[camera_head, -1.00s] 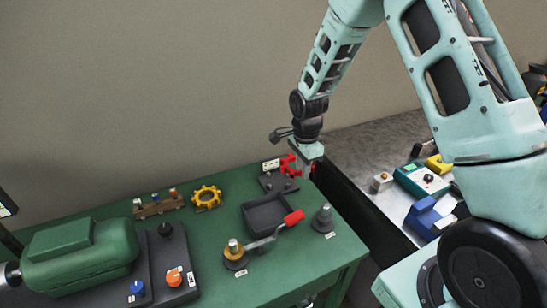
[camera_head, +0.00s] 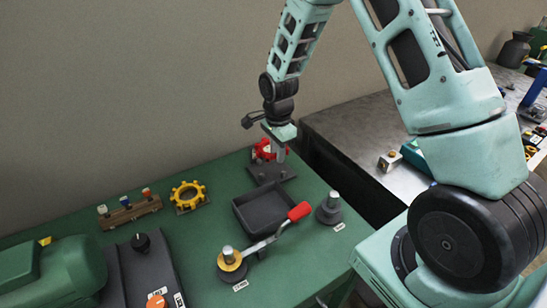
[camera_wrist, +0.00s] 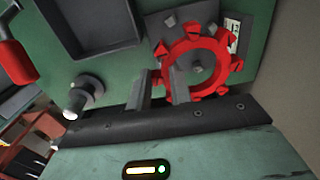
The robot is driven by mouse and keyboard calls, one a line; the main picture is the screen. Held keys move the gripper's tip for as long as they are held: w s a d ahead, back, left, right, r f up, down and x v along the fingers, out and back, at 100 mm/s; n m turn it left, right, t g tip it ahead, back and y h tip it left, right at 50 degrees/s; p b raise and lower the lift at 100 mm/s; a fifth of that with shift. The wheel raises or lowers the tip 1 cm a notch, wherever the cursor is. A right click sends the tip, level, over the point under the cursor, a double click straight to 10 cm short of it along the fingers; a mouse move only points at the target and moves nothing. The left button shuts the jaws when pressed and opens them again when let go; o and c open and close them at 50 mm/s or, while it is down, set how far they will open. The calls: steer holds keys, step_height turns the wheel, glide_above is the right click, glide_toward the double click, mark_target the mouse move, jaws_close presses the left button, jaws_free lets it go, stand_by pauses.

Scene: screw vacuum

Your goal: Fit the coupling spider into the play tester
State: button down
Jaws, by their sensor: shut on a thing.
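The coupling spider appears to be the red toothed ring (camera_head: 263,151), held by my gripper (camera_head: 281,152). In the wrist view the ring (camera_wrist: 222,47) has its rim between the two fingers of my gripper (camera_wrist: 161,86). The play tester appears to be the dark plate with small grey pegs (camera_head: 271,172) at the back right of the green table. In the wrist view the plate (camera_wrist: 157,25) lies behind the ring, and a grey peg shows through the ring's opening. I cannot tell whether the ring touches the plate or pegs.
A dark tray (camera_head: 237,207) and a crank with a red handle (camera_head: 299,211) are in front of the plate. A grey post on a round base (camera_head: 328,212) stands to the right. A yellow toothed ring (camera_head: 175,192) and a wooden block (camera_head: 131,212) are left.

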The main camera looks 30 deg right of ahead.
mark_target(276, 178)
steer(key=shift+w+f+b, duration=0.25)
steer(key=shift+f+b, duration=0.05)
steer(key=shift+f, duration=0.3)
steer(key=shift+f+b, duration=1.1)
steer(key=shift+f, duration=0.75)
steer(key=shift+f+b, duration=0.75)
steer(key=shift+f, duration=0.9)
stand_by(0.8)
steer(key=c, duration=1.2)
jaws_free()
steer(key=shift+r, duration=0.1)
step_height(276, 178, up, 17)
steer(key=shift+s+r+b, duration=0.1)
steer(key=shift+r+b, duration=0.05)
steer(key=shift+b, duration=0.35)
